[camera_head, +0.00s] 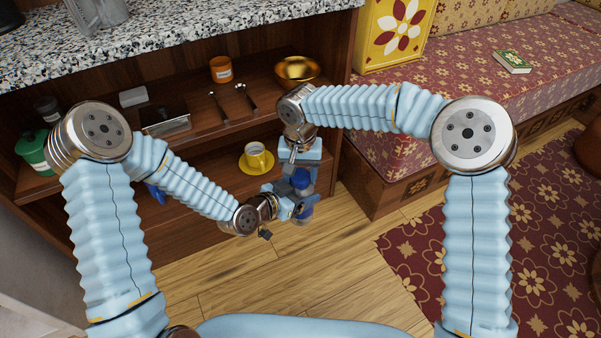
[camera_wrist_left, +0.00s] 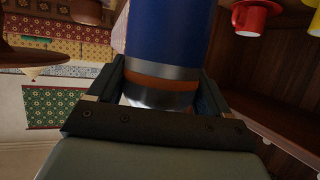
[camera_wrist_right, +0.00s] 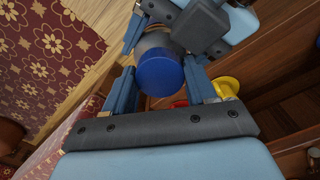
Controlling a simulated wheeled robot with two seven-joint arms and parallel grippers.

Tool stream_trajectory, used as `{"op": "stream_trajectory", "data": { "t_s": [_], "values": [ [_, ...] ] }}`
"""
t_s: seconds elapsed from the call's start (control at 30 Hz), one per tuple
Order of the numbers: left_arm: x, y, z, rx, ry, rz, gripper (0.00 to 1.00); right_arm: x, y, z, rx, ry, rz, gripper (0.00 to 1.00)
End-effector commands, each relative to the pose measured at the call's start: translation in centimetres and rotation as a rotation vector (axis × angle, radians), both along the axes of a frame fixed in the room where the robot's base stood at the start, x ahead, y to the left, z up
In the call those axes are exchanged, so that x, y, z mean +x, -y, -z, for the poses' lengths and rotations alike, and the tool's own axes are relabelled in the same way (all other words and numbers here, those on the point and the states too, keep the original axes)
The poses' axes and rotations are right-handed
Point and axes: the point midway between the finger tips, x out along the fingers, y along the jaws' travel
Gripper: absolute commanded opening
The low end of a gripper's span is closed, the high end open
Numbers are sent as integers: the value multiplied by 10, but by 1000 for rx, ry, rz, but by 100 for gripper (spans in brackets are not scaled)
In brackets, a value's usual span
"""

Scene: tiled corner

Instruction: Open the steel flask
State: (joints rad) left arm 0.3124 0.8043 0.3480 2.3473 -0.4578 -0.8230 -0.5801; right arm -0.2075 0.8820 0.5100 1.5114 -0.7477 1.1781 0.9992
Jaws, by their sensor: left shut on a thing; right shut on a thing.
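The steel flask (camera_head: 305,213) has a blue body, and its blue top (camera_head: 301,179) shows above my left gripper (camera_head: 296,200). In the left wrist view the flask (camera_wrist_left: 165,35) shows steel bands and an orange ring between my left fingers, which are shut on it from the side. My right gripper (camera_head: 300,168) comes from above. In the right wrist view its fingers are shut on the round blue cap (camera_wrist_right: 160,76), with my left gripper (camera_wrist_right: 172,18) close by. Grippers hide much of the flask; I cannot tell whether the cap is loosened.
A yellow cup (camera_head: 255,157) on a yellow saucer stands on the lower shelf near my grippers. A red cup (camera_wrist_left: 256,16) shows in the left wrist view. The upper shelf holds a golden bowl (camera_head: 296,70) and an orange jar (camera_head: 221,69). Floor below is clear.

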Motion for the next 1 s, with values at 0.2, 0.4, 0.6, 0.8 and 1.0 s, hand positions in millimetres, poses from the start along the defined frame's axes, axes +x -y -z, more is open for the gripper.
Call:
{"op": "stream_trajectory", "data": {
  "t_s": [0.2, 0.4, 0.6, 0.8, 1.0],
  "values": [
    [0, -1, 0, 0, 1, -2, 0, 0, 1, 0, -1, -2, -201, 20],
    [1, -1, 0, 1, 0, -2, 0, 0, 1, 0, -1, -2, -203, 20],
    [0, 0, 0, 0, 1, -2, 0, 0, 1, 0, -1, -2, -202, 79],
    [0, 1, -1, -1, 2, 1, 0, 0, -1, 0, 2, -2, -203, 82],
    [0, 2, -1, -1, 3, 4, 0, -1, -2, -1, 4, -2, -204, 82]
  ]
}}
